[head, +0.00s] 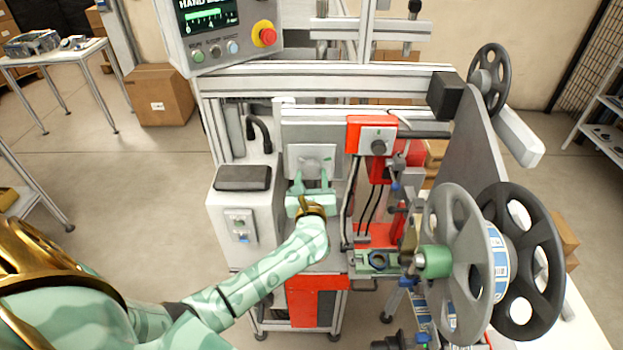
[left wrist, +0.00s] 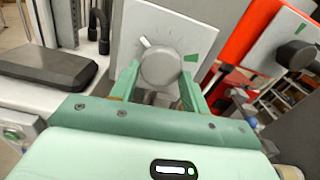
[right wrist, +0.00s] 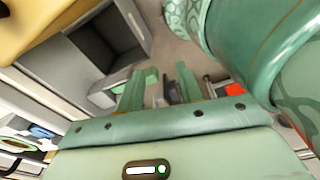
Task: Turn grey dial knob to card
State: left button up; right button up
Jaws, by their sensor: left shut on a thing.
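The grey dial knob (left wrist: 160,66) sits on a light square plate (left wrist: 140,18) in the left wrist view. A white pointer mark (left wrist: 145,41) shows at its upper left edge. A small green card (left wrist: 191,57) is on the plate to the knob's right, apart from the white mark. Small ticks show around the knob. My left gripper (left wrist: 160,82) is shut on the knob, one finger on each side; in the head view it (head: 312,178) reaches the plate (head: 298,156). My right gripper (right wrist: 159,82) is open, with nothing held between its fingers.
A red-framed box with a dark knob (head: 377,146) stands right of the plate. A dark pad (head: 242,178) lies on the white cabinet to the left. Large tape reels (head: 455,265) stand at the right. A control screen with a red button (head: 264,35) hangs above.

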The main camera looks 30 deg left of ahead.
pick_arm(q)
jog(key=m+p, duration=0.1)
jog(key=m, duration=0.2)
jog(key=shift+r, duration=0.1)
jog(key=m+p, duration=0.2)
jog(key=m, duration=0.2)
jog(key=shift+s+a, duration=0.1)
jog(key=m+p, duration=0.2)
jog(key=m, duration=0.2)
jog(key=shift+r, duration=0.1)
jog(key=m+p, duration=0.2)
jog(key=m, duration=0.2)
jog(key=shift+m, duration=0.3)
jog(key=m+p, duration=0.2)
jog(key=m, duration=0.3)
jog(key=shift+m+p, duration=0.35)
jog(key=shift+m, duration=1.75)
